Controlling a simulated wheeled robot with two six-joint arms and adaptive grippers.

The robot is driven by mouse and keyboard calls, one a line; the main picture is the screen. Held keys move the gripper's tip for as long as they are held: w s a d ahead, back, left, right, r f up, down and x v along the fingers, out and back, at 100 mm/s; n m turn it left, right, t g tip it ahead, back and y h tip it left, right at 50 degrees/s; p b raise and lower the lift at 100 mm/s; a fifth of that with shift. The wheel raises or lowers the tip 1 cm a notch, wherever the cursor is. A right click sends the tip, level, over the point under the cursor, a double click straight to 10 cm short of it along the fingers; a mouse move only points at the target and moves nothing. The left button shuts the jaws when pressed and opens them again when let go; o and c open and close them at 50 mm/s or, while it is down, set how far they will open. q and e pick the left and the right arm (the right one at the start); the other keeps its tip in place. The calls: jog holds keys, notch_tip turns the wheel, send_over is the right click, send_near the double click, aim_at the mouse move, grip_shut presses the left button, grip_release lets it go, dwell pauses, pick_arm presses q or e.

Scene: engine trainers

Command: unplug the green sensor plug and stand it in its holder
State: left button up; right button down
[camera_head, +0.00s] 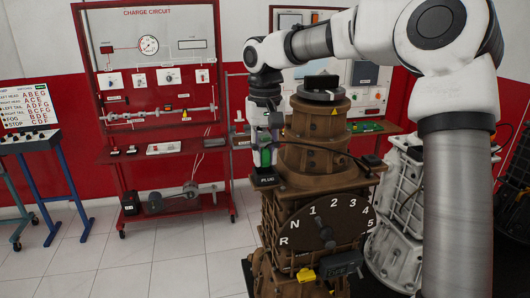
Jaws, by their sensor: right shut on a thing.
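My right gripper (264,160) points down at the left side of the brown gearbox trainer (317,150). It is shut on the green sensor plug (267,157), of which a small green part shows between the fingers. Just below is the black holder (266,181) marked PLUG, on the gearbox's left edge. The plug is upright over the holder; I cannot tell whether its lower end is inside it. A dark cable or rod (345,155) shows on the gearbox's right side. My left gripper is not in view.
A gear dial (325,228) with a yellow plug (304,274) below it is on the gearbox front. Grey metal housings (397,215) stand to the right, partly behind my right arm. A red charge circuit stand (150,110) is at the back left.

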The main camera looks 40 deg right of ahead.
jog(key=shift+p, duration=0.3)
dwell(0.5)
jog(key=shift+f+b, duration=0.6)
jog(key=shift+f, duration=0.35)
jog(key=shift+s+a+f, duration=0.1)
jog(key=shift+s+f, duration=0.05)
jog(key=shift+f, duration=0.1)
dwell(0.3)
jog(key=c, duration=0.9)
grip_release()
jog(key=shift+c, duration=0.2)
jog(key=shift+r, duration=0.1)
notch_tip(320, 180, up, 12)
jog(key=shift+f, duration=0.1)
